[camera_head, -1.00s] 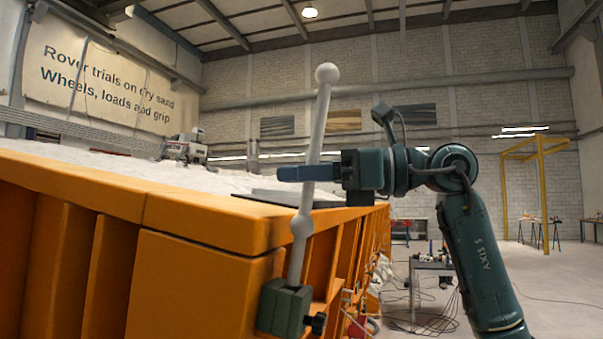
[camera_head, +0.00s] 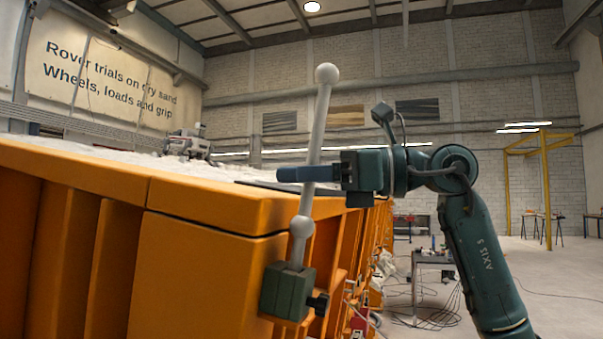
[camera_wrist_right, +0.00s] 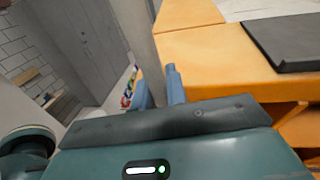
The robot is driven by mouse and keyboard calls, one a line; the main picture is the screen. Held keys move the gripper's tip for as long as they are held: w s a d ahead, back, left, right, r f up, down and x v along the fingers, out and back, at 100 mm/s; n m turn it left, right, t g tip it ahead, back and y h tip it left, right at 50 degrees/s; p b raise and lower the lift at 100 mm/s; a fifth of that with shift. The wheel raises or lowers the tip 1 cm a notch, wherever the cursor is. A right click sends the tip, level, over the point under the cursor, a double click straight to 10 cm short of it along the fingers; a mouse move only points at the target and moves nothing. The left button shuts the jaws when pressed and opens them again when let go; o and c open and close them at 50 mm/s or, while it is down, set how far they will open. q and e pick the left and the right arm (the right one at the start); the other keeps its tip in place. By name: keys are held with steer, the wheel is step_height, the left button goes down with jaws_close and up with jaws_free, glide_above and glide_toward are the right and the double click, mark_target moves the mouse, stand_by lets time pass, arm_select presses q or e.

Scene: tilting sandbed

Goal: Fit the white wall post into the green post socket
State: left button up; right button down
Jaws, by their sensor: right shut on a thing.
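The white wall post (camera_head: 317,130) is a pale rod with a ball on its top end and another ball lower down. My right gripper (camera_head: 298,174) is shut around it at mid-height, with blue fingers. The post leans slightly, its top to the right. The green post socket (camera_head: 287,292) sits at the orange bed's corner, with a dark knob on its right side. The post's lower end meets the top of the socket; how deep it goes in is hidden. The right wrist view shows the blue fingers (camera_wrist_right: 160,88). My left gripper is not in view.
The orange sandbed (camera_head: 210,205) fills the left and centre, with pale sand on top. A dark flat plate (camera_wrist_right: 295,40) lies on the bed near its edge. A rover (camera_head: 186,143) stands farther back. A small table (camera_head: 433,258) with cables stands behind my right arm.

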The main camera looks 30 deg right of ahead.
steer(key=shift+f, duration=0.25)
steer(key=shift+f, duration=0.1)
steer(key=shift+f+b, duration=0.1)
steer(key=shift+b, duration=0.2)
